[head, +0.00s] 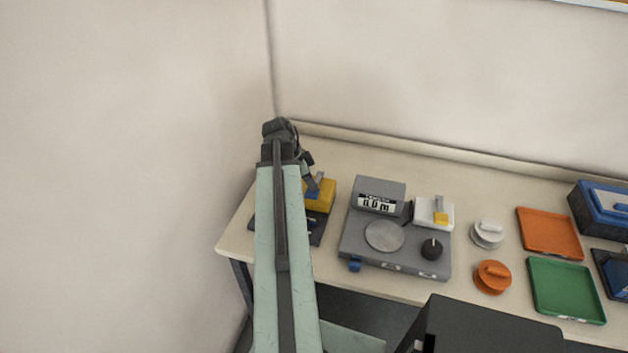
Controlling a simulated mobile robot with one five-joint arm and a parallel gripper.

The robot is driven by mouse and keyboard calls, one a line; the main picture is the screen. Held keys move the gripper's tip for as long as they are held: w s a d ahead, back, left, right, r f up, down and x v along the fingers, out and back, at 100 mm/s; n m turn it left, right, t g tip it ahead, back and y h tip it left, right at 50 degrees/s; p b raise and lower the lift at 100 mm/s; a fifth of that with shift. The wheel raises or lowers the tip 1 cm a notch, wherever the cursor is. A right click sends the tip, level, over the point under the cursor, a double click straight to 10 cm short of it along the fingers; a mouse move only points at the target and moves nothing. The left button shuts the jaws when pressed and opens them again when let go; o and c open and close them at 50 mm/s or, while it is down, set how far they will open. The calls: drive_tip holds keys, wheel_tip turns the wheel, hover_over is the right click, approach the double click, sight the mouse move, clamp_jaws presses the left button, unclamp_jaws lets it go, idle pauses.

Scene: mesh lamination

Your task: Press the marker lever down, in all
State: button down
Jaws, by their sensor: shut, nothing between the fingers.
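My arm reaches up the left of the head view and bends at its far end. My gripper (312,183) points down from there, small and partly hidden, and is shut and empty. It is at a yellow block (321,197) with a blue part, on a dark base plate (317,238). My arm hides the left of this device. I cannot tell whether the gripper touches it. No label shows which part is the marker lever.
The grey device has a display, a round metal plate, and a black knob (431,249). To its right are a grey round weight (487,234), an orange one (492,277), an orange tray (550,250) and a green tray (566,318). A wall closes the table's back.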

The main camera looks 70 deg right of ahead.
wheel_tip(320, 180, up, 7)
drive_tip(key=p, duration=0.6)
drive_tip(key=shift+s, duration=0.1)
idle(0.6)
